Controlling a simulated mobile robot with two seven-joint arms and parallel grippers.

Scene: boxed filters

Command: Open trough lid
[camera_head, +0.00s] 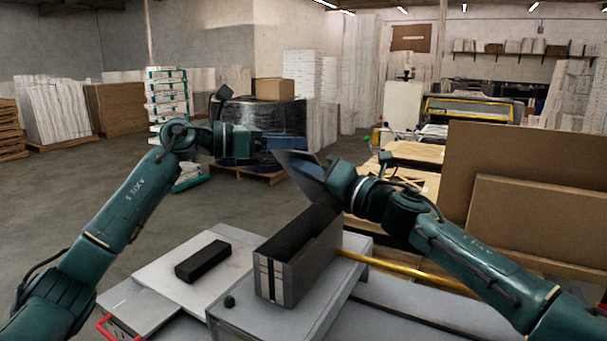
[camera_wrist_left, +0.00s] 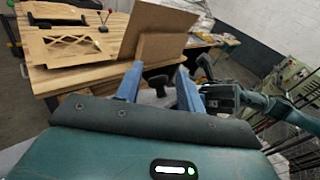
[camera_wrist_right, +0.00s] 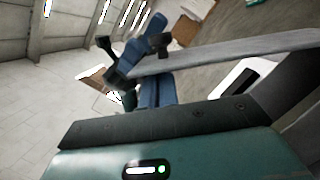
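The grey trough (camera_head: 290,262) stands upright on a light table, its top uncovered and its inside dark. The lid (camera_head: 303,178), a thin grey plate, is tilted in the air above the trough's far end. It also shows as a long plate in the right wrist view (camera_wrist_right: 225,55). My right gripper (camera_head: 328,183) is shut on the lid; its fingers (camera_wrist_right: 155,92) are close together at the plate, with the contact partly hidden. My left gripper (camera_head: 285,145) is above and left of the lid. Its fingers (camera_wrist_left: 158,88) are apart with no held thing visible.
A black block (camera_head: 203,261) lies on a white board left of the trough. A small green knob (camera_head: 229,301) is at the table's front. A yellow bar (camera_head: 400,270) runs right of the trough. Brown panels (camera_head: 540,200) stand at the right.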

